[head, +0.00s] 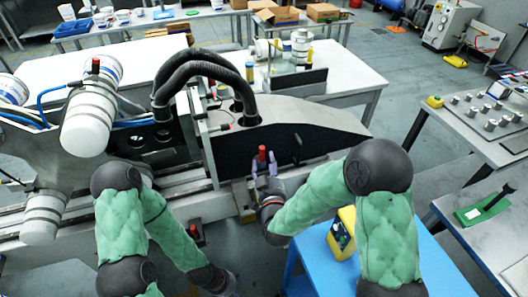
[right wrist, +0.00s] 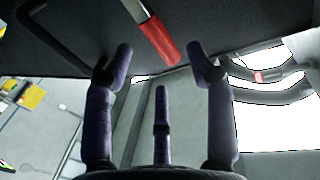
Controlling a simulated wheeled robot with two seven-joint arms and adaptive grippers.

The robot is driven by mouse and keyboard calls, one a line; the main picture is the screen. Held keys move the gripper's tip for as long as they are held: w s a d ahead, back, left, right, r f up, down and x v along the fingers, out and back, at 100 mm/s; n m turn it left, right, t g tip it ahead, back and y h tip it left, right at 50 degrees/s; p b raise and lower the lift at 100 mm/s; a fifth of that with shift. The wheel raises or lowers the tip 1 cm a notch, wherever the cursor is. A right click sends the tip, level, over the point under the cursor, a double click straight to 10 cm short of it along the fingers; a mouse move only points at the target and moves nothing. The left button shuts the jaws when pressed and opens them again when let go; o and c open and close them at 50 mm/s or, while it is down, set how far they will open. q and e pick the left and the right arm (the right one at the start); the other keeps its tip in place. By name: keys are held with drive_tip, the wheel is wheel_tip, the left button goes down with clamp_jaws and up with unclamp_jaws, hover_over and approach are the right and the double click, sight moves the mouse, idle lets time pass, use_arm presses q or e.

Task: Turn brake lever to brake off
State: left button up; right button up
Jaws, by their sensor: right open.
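A lever with a red grip (head: 262,152) stands at the dark side panel of the machine in the middle of the head view. In the right wrist view its red grip (right wrist: 158,40) and metal rod slant across the top. My right gripper (head: 263,172) is just below the red grip. In the right wrist view the right gripper (right wrist: 163,72) has its purple fingers spread, with nothing between them. The grip lies beyond the fingertips, and no contact shows. My left gripper (head: 230,282) is low at the bottom edge, partly hidden; its finger opening is unclear.
Another red-topped handle (head: 193,232) stands low by the machine's rails. A blue table (head: 312,262) with a yellow device (head: 342,232) is beside my right arm. Thick black hoses (head: 205,70) arch above the panel. A bent dark rod (right wrist: 50,40) shows left in the wrist view.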

sight(264, 154)
drive_tip(key=w, duration=0.5)
drive_tip(key=shift+w+a, duration=0.35)
clamp_jaws()
